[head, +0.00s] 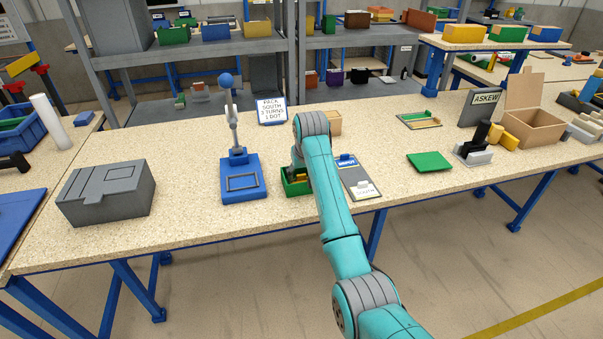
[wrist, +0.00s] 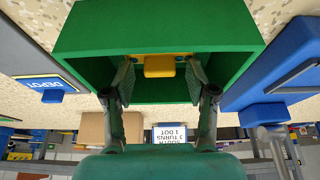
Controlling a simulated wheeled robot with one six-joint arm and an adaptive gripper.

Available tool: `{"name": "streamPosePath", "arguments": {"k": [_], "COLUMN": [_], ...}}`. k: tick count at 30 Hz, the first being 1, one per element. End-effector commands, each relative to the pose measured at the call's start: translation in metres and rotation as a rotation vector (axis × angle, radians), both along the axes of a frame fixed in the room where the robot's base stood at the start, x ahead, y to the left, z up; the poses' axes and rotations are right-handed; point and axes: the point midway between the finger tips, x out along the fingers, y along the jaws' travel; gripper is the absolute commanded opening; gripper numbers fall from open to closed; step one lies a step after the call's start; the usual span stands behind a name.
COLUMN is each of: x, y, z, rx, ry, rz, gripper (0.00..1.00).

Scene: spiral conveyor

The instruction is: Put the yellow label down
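The yellow label (wrist: 160,66) lies inside a green open-topped box, with its raised yellow tab facing my wrist camera. The green box (wrist: 150,30) shows in the wrist view and, partly behind my arm, in the head view (head: 290,187). My gripper (wrist: 160,72) reaches into the box with its two fingers spread, one on each side of the tab. A gap shows between each finger and the tab, so it looks open. In the head view my arm hides most of the gripper and label.
Right of the box is a grey board with a blue DEPOT plate (head: 346,161) and a white SOUTH plate (head: 366,191). A blue stand (head: 242,188) is to the left, a grey case (head: 105,192) farther left. A green plate (head: 429,162) lies right.

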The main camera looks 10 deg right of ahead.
Motion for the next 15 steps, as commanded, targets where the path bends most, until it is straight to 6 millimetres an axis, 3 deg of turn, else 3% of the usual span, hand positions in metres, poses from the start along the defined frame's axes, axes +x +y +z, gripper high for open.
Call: {"name": "streamPosePath", "arguments": {"k": [8,15], "x": [-0.002,-0.019], "y": [0.0,0.0], "z": [0.011,0.051], "rx": [0.0,0.0], "ry": [-0.002,-0.005], "rz": [0.0,0.0], "gripper": [0.57,0.57]}}
